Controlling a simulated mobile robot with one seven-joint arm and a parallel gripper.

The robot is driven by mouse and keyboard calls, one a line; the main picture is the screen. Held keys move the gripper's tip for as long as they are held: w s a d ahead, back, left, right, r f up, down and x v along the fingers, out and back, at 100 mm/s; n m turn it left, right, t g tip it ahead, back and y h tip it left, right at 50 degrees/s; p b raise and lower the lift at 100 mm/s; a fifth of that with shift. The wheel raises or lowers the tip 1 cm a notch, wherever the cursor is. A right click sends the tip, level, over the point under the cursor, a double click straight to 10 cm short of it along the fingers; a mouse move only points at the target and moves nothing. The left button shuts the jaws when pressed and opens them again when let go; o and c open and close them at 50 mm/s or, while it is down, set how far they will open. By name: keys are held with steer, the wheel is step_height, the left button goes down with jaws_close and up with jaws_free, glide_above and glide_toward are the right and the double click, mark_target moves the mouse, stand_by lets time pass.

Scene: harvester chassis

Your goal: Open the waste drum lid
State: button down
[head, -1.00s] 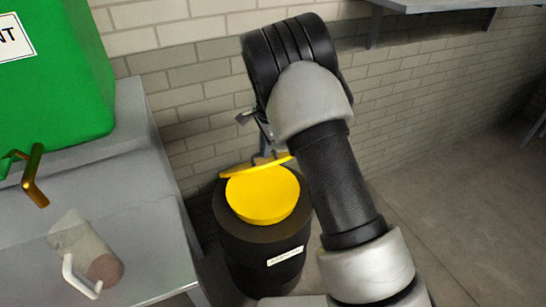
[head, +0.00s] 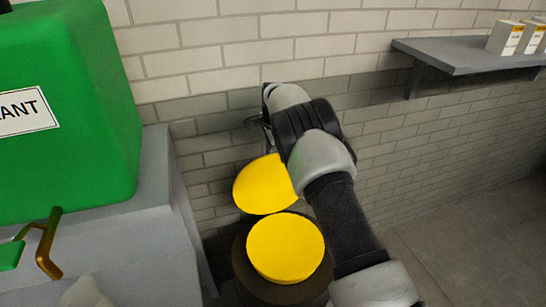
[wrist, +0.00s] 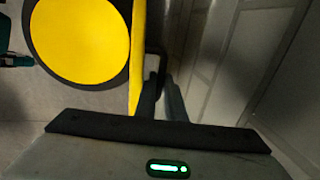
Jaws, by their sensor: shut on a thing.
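The waste drum is dark, with a round yellow top surface (head: 285,248) and a dark rim (head: 243,276). It also shows in the wrist view, with its yellow top (wrist: 80,40) at upper left. The yellow lid (head: 263,185) stands tilted up steeply behind the drum top, toward the wall. In the wrist view the lid (wrist: 137,50) is seen nearly edge-on. My gripper (wrist: 160,88) is shut at the lid's outer side, apparently on its handle. In the head view my arm hides the lid's right edge and most of the gripper.
A grey bench (head: 150,265) with a green labelled tank (head: 70,110) stands left of the drum. A brass-coloured tap (head: 47,245) juts from the tank. A brick wall is close behind the drum. A shelf (head: 470,50) with small boxes is at upper right. The floor at right is clear.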

steer(key=shift+w+a+f, duration=0.25)
steer(key=shift+w+a, duration=0.1)
steer(key=shift+w, duration=0.25)
steer(key=shift+w+a+f, duration=0.2)
steer(key=shift+w+a, duration=0.15)
steer(key=shift+w, duration=0.2)
steer(key=shift+a, duration=0.1)
steer(key=c, duration=1.8)
jaws_free()
steer(key=shift+f, duration=0.1)
steer(key=shift+c, duration=0.2)
steer(key=v, duration=1.8)
steer(key=shift+w+d+r+p, duration=0.2)
steer(key=shift+r+p, duration=0.1)
steer(key=shift+r, duration=0.1)
